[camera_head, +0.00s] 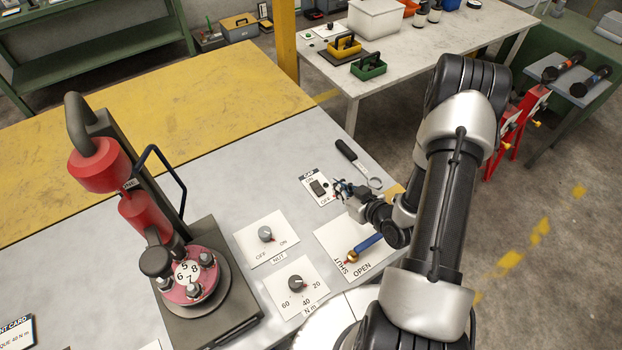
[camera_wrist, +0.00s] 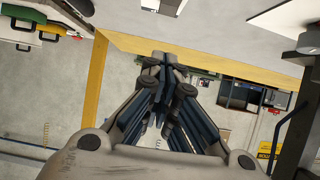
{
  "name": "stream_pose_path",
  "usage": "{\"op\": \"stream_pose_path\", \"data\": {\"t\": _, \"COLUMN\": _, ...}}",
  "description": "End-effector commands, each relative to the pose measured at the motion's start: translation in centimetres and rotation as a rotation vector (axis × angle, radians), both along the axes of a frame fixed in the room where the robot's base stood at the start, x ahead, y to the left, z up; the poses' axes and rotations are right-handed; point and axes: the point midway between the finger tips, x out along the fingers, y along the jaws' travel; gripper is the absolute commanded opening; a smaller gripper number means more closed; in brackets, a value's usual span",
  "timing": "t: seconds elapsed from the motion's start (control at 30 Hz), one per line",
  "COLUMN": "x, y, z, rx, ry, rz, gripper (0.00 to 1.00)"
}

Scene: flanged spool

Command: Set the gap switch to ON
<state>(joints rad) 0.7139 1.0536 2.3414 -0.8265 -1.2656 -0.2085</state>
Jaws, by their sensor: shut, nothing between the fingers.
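The gap switch (camera_head: 317,188) is a dark rocker on a small white plate. The plate has ON printed at its upper end and OFF at its lower end. Which way the rocker is tipped is too small to tell. My gripper (camera_head: 341,186) is just right of the plate in the head view, with its fingers pointing left toward the switch. Whether it touches the plate cannot be told. In the wrist view my gripper (camera_wrist: 167,62) has its fingertips together with nothing between them. The switch is not visible in the wrist view.
A black-handled ring tool (camera_head: 357,163) lies behind my gripper. A blue-handled lever (camera_head: 368,242) marked SHUT and OPEN is in front. The nut knob (camera_head: 265,235) and torque knob (camera_head: 297,282) sit nearer. A red machine (camera_head: 140,212) stands left. The bench left of the switch is clear.

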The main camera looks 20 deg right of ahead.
Motion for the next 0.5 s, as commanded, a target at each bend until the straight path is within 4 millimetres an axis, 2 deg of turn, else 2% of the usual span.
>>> {"op": "stream_pose_path", "data": {"t": 0.27, "x": 0.5, "y": 0.2, "z": -0.3, "rx": -0.001, "ry": 0.000, "rz": 0.003, "gripper": 0.00}}
{"op": "stream_pose_path", "data": {"t": 0.37, "x": 1.4, "y": 0.4, "z": -0.9, "rx": -0.001, "ry": 0.001, "rz": 0.004, "gripper": 0.00}}
{"op": "stream_pose_path", "data": {"t": 0.5, "x": 3.8, "y": 0.9, "z": -2.1, "rx": -0.001, "ry": 0.001, "rz": 0.006, "gripper": 0.00}}
